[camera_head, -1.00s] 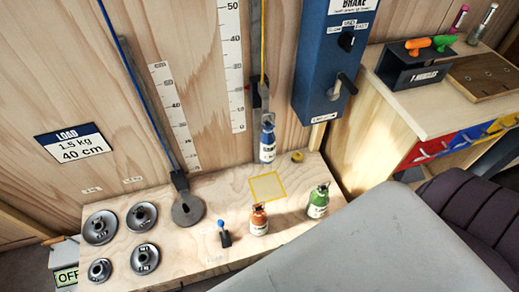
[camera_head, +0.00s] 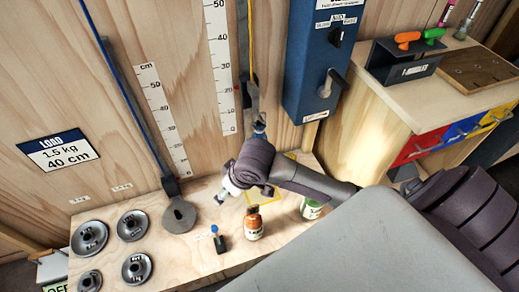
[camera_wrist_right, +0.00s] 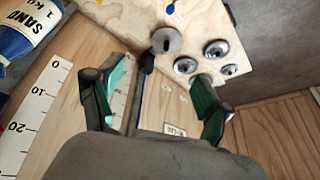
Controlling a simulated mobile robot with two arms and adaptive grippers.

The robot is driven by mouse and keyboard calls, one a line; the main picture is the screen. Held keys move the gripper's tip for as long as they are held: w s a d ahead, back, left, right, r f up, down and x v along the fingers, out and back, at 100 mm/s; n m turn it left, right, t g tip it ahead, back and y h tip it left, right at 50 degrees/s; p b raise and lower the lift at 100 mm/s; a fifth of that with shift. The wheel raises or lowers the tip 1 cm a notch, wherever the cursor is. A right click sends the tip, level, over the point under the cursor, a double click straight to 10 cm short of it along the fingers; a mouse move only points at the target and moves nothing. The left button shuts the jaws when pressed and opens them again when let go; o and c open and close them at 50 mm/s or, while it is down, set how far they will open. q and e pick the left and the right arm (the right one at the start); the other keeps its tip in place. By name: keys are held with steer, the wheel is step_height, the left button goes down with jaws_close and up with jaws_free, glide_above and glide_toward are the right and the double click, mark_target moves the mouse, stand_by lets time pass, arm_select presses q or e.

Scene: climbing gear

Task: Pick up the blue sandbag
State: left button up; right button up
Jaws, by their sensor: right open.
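The blue sandbag (camera_wrist_right: 25,32), labelled "SAND 1 kg", shows at the upper left of the right wrist view, cut off by the edge. My right gripper (camera_head: 222,198) is over the wooden bench, left of and nearer than the sandbag. In the right wrist view its two fingers (camera_wrist_right: 160,75) are spread with nothing between them, and the sandbag is outside them to the left. My left gripper is not in view.
Several grey discs (camera_head: 131,225) lie at left, beside a hanging round weight (camera_head: 179,216). A blue brake box (camera_head: 314,70) juts from the wall.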

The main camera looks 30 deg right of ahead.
steer(key=w+d+r+m+h, duration=0.25)
steer(key=w+d+r, duration=0.25)
steer(key=w+d, duration=0.5)
steer(key=m, duration=0.4)
glide_toward(258, 114)
steer(key=shift+h, duration=0.25)
steer(key=x, duration=0.8)
steer(key=shift+w+a+f+b, duration=0.15)
steer(key=shift+a+f+b, duration=0.1)
steer(key=shift+f+b, duration=0.1)
steer(key=shift+n, duration=0.25)
steer(key=shift+s+d+x, duration=0.15)
steer(key=shift+x, duration=1.2)
steer(key=shift+s+d+x, duration=0.1)
steer(key=shift+d+x, duration=0.1)
steer(key=shift+x, duration=1.1)
steer(key=shift+f, duration=0.1)
jaws_close()
steer(key=shift+w, duration=0.1)
